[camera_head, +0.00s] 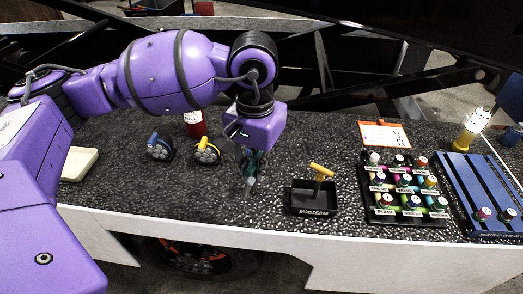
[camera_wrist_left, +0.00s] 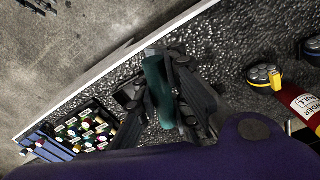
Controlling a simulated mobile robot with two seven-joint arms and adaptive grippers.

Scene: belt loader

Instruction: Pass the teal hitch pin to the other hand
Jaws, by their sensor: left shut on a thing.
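My left gripper (camera_head: 251,170) points down over the middle of the dark speckled worktop, and its fingers are shut on the teal hitch pin. In the left wrist view the teal hitch pin (camera_wrist_left: 158,88) is a thick teal cylinder, held lengthwise between the dark fingers of the gripper (camera_wrist_left: 178,92). In the head view only a small teal part of it shows between the fingers. Whether its lower end touches the worktop, I cannot tell. My right gripper is in neither view.
A black tray (camera_head: 314,209) with a yellow-handled item stands right of the gripper. Further right are a black rack (camera_head: 405,218) of several colored labelled pieces and a blue slatted board (camera_head: 478,185). Blue (camera_head: 159,147) and yellow-handled (camera_head: 207,151) round items and a red bottle (camera_head: 196,127) stand left.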

